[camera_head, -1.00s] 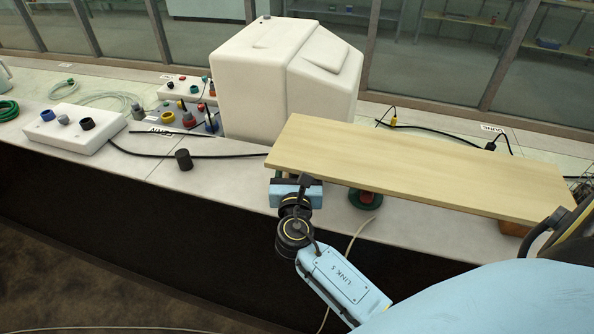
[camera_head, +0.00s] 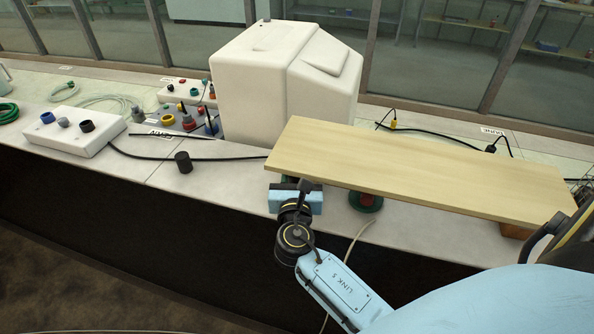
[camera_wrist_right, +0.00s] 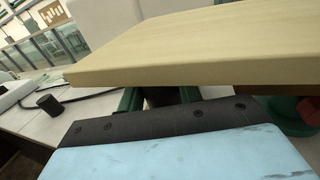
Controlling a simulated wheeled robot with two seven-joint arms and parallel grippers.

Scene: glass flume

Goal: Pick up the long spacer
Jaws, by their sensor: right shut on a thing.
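My right gripper (camera_wrist_right: 160,97) is under the near left end of a long pale wooden board (camera_head: 420,172). In the right wrist view its two green fingers stand on either side of a dark piece (camera_wrist_right: 162,96) and are shut on it. Most of that piece is hidden by the board and the gripper body, so I cannot tell for sure that it is the long spacer. A short black cylinder (camera_head: 184,162) stands apart on the bench, left of the board. My left gripper is not in view.
The board lies low above my right gripper. A green and red piece (camera_head: 366,201) and a brown block (camera_head: 515,231) are under it. A big white housing (camera_head: 260,90) stands behind. A white knob box (camera_head: 75,132) and cables lie at left. The bench front is clear.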

